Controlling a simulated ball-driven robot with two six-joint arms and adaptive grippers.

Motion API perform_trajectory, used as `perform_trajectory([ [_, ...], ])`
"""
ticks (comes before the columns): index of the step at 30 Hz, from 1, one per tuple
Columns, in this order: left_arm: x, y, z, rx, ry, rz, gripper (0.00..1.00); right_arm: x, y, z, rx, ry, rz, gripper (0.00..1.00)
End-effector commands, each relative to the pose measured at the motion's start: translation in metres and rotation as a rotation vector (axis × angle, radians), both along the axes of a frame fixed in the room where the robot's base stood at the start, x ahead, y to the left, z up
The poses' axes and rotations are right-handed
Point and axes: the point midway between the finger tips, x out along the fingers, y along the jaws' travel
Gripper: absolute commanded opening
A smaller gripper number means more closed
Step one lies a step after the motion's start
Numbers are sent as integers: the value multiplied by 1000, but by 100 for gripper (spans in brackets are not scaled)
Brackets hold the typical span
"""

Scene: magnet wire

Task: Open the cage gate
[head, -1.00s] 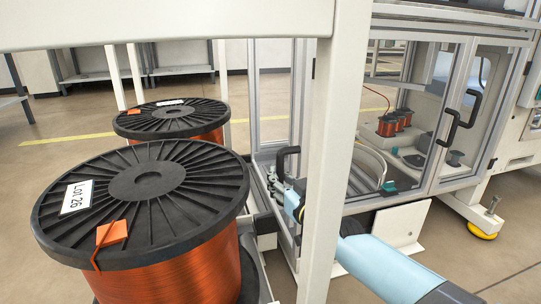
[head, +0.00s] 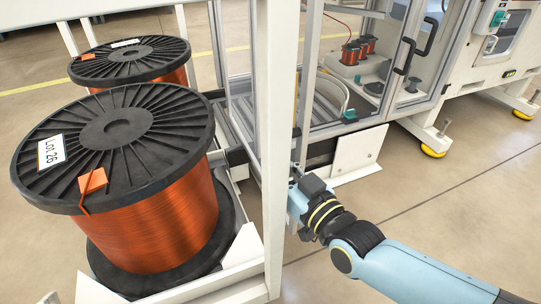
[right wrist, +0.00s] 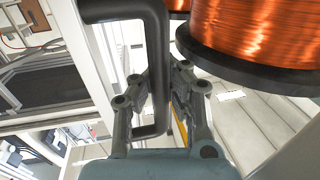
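The black cage gate handle (right wrist: 158,70) stands upright between the fingers of my right gripper (right wrist: 160,82) in the right wrist view. The fingers lie close against both sides of the bar, and the gripper looks shut on it. The handle joins a pale gate frame (right wrist: 88,55) on the left. In the head view my right gripper (head: 298,190) is partly hidden behind a white post, and the handle it holds is hidden there. How far the gate stands open cannot be told. My left gripper is not in view.
A white post (head: 278,120) stands in front of my right gripper. A large copper wire spool (head: 165,225) stands to its left, with a second spool (head: 130,60) behind. The glazed cage has closed doors with black handles (head: 405,57) at right. Open floor (head: 440,185) lies right.

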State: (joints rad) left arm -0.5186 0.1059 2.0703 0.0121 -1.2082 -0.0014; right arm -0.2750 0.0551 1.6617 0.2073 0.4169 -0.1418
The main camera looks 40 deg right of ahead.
Motion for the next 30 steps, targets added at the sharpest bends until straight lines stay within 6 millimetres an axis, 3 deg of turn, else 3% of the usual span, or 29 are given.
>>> perform_trajectory([
  [7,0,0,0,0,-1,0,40,0,-1,1,0,-3,0,0],
  [16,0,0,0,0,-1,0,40,0,-1,0,0,-1,0,40],
  [25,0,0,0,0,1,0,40,-3,0,0,0,0,0,40],
  [30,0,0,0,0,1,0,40,-27,1,-1,0,4,-1,40],
])
